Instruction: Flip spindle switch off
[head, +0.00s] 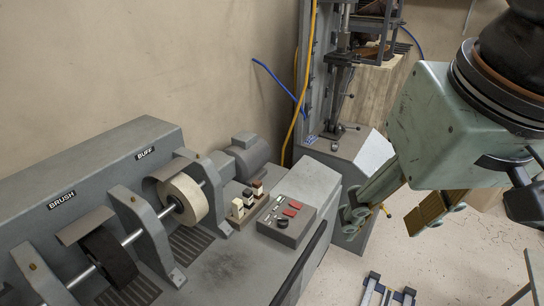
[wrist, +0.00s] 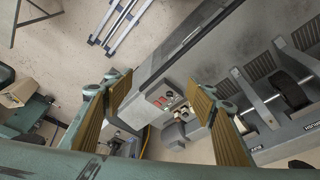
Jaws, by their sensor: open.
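A grey control box (head: 285,230) sits on the bench of the machine, to the right of the spindle. Which of these is the spindle switch I cannot tell. The box also shows in the wrist view (wrist: 166,99), small and lying between the fingers in the picture. My gripper (head: 396,213) is open and empty, to the right of the box in the head view and apart from it. Its tan-padded fingers show at both sides in the wrist view (wrist: 163,92).
A white buff wheel (head: 184,200) and a dark brush wheel (head: 108,258) sit on the spindle shaft between grey brackets. Small blocks (head: 246,203) stand beside the box. A tall grey machine (head: 347,150) stands behind. Open floor (head: 440,260) lies at the right.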

